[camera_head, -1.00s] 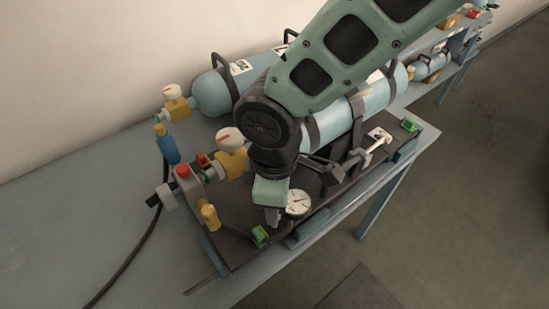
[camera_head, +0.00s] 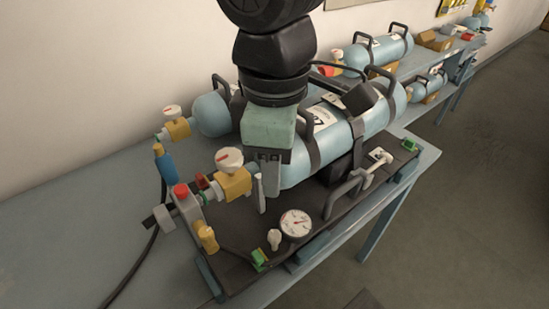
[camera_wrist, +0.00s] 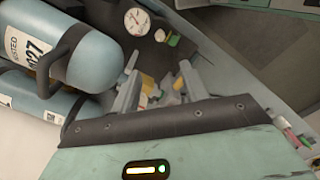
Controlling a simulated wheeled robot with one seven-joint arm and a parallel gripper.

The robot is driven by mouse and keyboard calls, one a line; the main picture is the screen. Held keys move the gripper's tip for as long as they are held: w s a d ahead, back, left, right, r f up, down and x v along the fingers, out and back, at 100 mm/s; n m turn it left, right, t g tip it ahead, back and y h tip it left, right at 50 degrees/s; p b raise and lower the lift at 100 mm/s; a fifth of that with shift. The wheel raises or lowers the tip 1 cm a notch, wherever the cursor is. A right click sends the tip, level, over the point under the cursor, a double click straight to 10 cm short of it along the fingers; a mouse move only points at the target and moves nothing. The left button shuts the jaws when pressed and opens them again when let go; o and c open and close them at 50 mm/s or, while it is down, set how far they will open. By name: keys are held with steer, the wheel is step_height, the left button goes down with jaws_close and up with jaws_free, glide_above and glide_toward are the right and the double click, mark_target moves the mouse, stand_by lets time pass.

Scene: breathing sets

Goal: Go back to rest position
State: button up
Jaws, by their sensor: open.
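My gripper (camera_head: 266,188) hangs from the dark wrist above the black board (camera_head: 330,205) of the near breathing set, just in front of the pale blue cylinder (camera_head: 335,137). In the wrist view my gripper (camera_wrist: 160,85) shows its two fingers apart, with nothing held between them. Small yellow and green parts show behind the fingers there. The round pressure gauge (camera_head: 295,223) lies on the board, below and to the right of the fingers. It also shows in the wrist view (camera_wrist: 137,21). My wrist and gripper hide part of the cylinder.
The yellow valve block (camera_head: 236,184) with its white-and-red knob is close left of my fingers. A second cylinder (camera_head: 212,115) lies behind. More sets stand along the blue bench (camera_head: 80,215) at the back right. Open floor (camera_head: 480,190) lies to the right.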

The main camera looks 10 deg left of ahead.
steer(key=shift+d, duration=0.1)
steer(key=s+d+f+m, duration=0.2)
steer(key=d+m, duration=0.3)
steer(key=d, duration=0.5)
steer(key=s+d+f+m, duration=0.3)
steer(key=d+m, duration=0.3)
steer(key=d, duration=0.4)
steer(key=shift+s+d+y, duration=0.15)
steer(key=shift+d+y, duration=0.15)
stand_by(0.7)
